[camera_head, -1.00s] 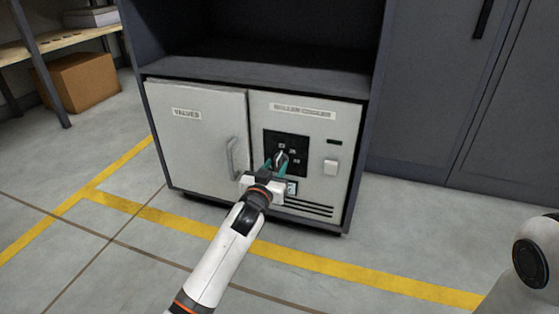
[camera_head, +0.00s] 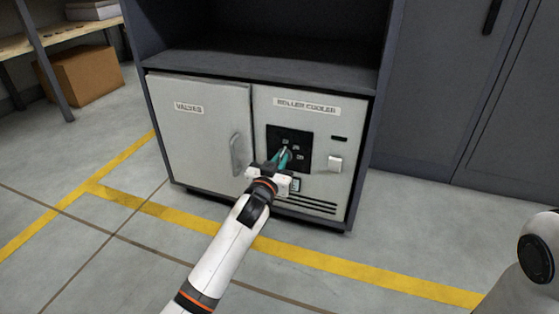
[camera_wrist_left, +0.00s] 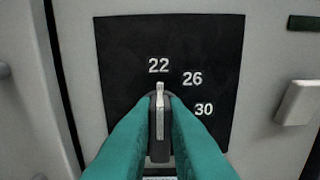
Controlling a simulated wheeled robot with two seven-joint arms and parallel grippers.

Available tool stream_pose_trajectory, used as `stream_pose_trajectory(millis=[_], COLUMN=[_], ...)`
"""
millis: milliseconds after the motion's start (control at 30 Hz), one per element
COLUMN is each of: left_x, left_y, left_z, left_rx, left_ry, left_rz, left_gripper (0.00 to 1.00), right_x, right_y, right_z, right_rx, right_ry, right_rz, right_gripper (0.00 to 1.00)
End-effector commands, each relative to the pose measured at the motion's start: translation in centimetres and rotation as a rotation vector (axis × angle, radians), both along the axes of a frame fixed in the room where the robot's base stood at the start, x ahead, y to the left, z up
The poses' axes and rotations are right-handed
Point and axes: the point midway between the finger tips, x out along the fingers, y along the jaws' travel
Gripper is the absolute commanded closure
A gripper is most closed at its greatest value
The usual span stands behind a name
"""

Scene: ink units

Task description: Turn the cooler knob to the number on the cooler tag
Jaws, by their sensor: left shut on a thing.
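The roller cooler panel (camera_head: 318,150) is the right front of a low cabinet, with a "ROLLER COOLER" label (camera_head: 306,106) on top. Its black dial plate (camera_wrist_left: 120,70) reads 22, 26 and 30 in the left wrist view. The cooler knob (camera_wrist_left: 159,122) has a pale pointer line, upright and aimed at 22. My left gripper (camera_head: 283,157) is shut on the knob, one teal finger on each side; the fingers also fill the bottom of the left wrist view (camera_wrist_left: 160,125). A small tag-like rectangle (camera_head: 296,184) sits below the plate; its writing is too small to read. My right gripper is out of view.
A "VALVES" door (camera_head: 200,125) with a vertical handle (camera_head: 236,155) is left of the panel. A white switch (camera_head: 335,163) is right of the dial and vent slots (camera_head: 310,205) lie below. The floor in front is clear.

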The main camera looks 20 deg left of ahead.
Motion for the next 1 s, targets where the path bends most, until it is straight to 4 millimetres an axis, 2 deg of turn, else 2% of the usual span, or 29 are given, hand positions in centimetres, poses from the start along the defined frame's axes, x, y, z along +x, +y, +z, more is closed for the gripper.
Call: stream_pose_trajectory(millis=[233, 500, 1000], left_x=[0.0, 0.0, 0.0], left_y=[-0.2, -0.4, -0.7], left_z=[0.3, 0.2, -0.2], left_rx=[0.115, 0.339, 0.683], left_ry=[0.000, -0.008, -0.022], left_rz=[0.000, -0.001, -0.001], left_gripper=[1.00, 1.00, 1.00], right_x=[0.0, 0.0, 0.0], right_y=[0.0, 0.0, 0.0], right_z=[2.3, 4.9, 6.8], right_rx=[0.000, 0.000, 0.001], right_ry=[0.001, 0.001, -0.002], right_rz=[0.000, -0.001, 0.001], right_gripper=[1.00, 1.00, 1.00])
